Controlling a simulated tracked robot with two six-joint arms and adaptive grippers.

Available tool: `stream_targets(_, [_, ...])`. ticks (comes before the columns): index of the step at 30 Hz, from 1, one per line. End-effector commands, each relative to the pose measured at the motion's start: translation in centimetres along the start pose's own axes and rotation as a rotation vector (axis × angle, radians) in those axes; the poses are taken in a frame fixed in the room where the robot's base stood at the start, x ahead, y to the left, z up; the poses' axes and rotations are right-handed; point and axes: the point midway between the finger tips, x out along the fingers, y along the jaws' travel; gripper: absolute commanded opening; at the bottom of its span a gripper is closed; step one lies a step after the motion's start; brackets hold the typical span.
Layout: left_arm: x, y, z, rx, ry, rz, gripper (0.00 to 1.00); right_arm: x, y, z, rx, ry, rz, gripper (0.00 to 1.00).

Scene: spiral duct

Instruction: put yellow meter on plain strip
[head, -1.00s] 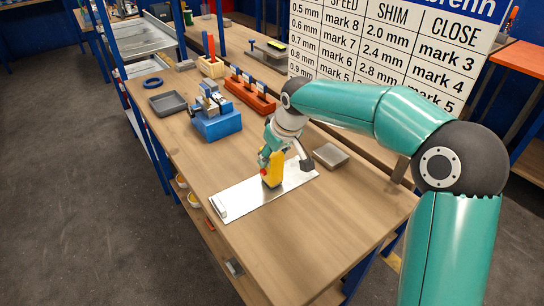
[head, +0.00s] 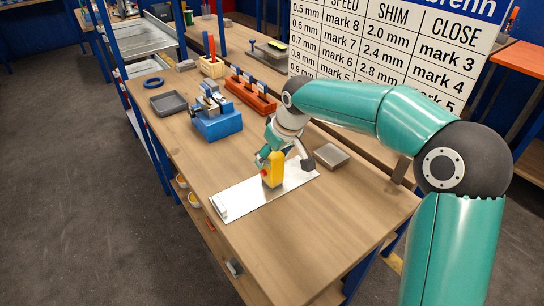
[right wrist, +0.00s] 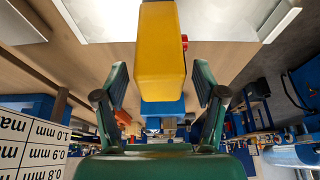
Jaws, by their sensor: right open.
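The yellow meter (head: 272,170) stands upright on the plain strip (head: 243,197), a pale, shiny plate lying on the workbench. It has a small red part on its side. My right gripper (head: 284,158) is at the meter, with its fingers spread. In the right wrist view the yellow meter (right wrist: 161,55) lies between the open fingers of my right gripper (right wrist: 160,88), with a gap on each side. The pale strip (right wrist: 105,15) also shows there behind the meter. My left gripper is not in view.
A lettered board (head: 400,50) stands behind. The bench front is clear.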

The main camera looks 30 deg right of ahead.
Motion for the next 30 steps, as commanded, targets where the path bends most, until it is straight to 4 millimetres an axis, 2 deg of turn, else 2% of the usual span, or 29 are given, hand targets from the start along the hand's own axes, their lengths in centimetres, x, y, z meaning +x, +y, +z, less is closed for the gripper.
stream_targets(5, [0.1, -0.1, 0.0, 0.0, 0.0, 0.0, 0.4, -2.8, 0.0, -0.1, 0.0, 0.006, 0.0, 0.7])
stream_targets(12, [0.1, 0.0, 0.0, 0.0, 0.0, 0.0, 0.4, -7.8, 0.0, -0.1, 0.0, 0.005, 0.001, 0.7])
stream_targets(18, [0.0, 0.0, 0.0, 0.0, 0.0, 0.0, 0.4, -10.6, 0.0, 0.0, 0.0, 0.003, 0.001, 0.7])
stream_targets(22, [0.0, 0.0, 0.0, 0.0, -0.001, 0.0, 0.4, -11.4, 0.0, 0.0, 0.001, 0.001, 0.0, 0.7])
stream_targets(30, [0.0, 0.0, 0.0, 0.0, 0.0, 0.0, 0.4, -11.5, 0.0, 0.1, 0.001, 0.0, 0.0, 0.7])
